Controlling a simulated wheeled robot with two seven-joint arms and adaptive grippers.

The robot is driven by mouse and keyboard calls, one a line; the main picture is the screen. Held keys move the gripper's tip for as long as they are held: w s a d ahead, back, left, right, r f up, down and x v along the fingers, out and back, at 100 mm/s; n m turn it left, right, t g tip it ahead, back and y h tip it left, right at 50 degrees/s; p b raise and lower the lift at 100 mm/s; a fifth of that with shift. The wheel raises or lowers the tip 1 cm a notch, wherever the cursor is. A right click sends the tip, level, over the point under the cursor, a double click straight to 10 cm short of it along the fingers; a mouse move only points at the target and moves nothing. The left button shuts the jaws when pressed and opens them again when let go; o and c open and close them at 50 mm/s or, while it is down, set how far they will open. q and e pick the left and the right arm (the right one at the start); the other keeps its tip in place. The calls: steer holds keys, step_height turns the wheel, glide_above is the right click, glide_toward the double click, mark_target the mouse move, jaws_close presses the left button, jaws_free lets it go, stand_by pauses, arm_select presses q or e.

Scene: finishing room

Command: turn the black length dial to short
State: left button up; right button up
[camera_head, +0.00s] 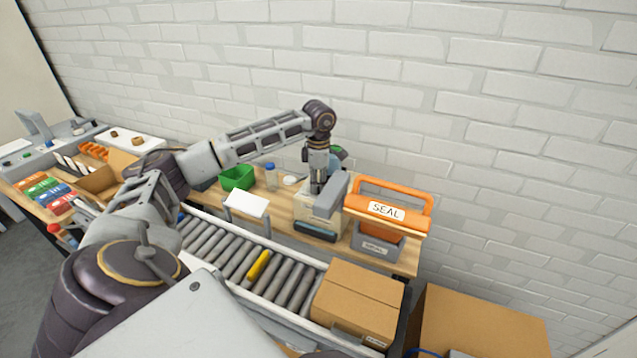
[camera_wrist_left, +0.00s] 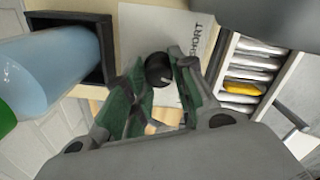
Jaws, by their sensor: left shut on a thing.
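The black length dial (camera_wrist_left: 158,69) is a small round knob on a pale panel (camera_wrist_left: 140,35) in the left wrist view. The printed word SHORT (camera_wrist_left: 195,42) stands on the panel to the right of the dial. A faint pale mark shows on the knob; I cannot tell its setting. My left gripper (camera_wrist_left: 157,66) has its green-padded fingers on both sides of the knob, shut on it. In the head view my left gripper (camera_head: 316,186) points down at the beige machine (camera_head: 325,221), and the dial is hidden. My right gripper is not in view.
An orange SEAL holder (camera_head: 386,210) stands close to the right of the machine. A green bin (camera_head: 236,178) and a blue-capped bottle (camera_head: 271,178) stand left on the bench. A roller conveyor (camera_head: 225,252) with a cardboard box (camera_head: 358,298) runs in front.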

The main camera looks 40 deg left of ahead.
arm_select(q)
steer(key=n, duration=0.6)
steer(key=n+p, duration=0.1)
steer(key=n, duration=0.4)
steer(key=shift+d, duration=0.15)
steer(key=shift+n, duration=0.4)
steer(key=o, duration=1)
steer(key=shift+o, duration=0.2)
step_height(320, 180, up, 12)
steer(key=shift+d, duration=0.2)
stand_by(0.9)
